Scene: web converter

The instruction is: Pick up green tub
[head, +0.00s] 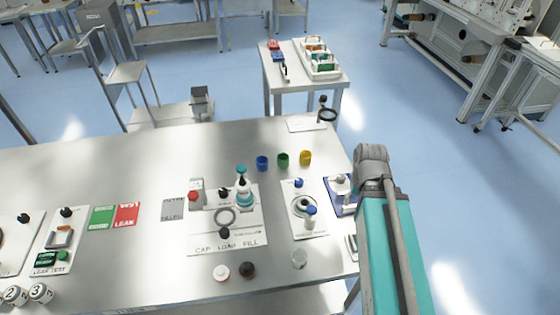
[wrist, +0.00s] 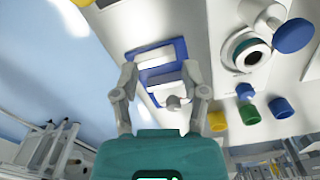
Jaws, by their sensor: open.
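The green tub (head: 283,160) stands upright near the far edge of the steel bench in the head view, between a blue tub (head: 262,163) and a yellow tub (head: 306,158). The green tub also shows in the wrist view (wrist: 249,112), right of my gripper, between the same two tubs. My gripper (wrist: 160,72) is open and empty in the wrist view, its fingers apart over a blue-and-white fixture. The gripper is well apart from the green tub. The head view shows my arm at the right bench end, but no clear view of the fingers.
The blue-framed fixture (head: 342,193) sits at the bench's right end, beside a white plate with blue knobs (head: 306,222). A capping and filling station (head: 228,230) stands left of it. A small table (head: 305,83) with a tray is beyond the bench.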

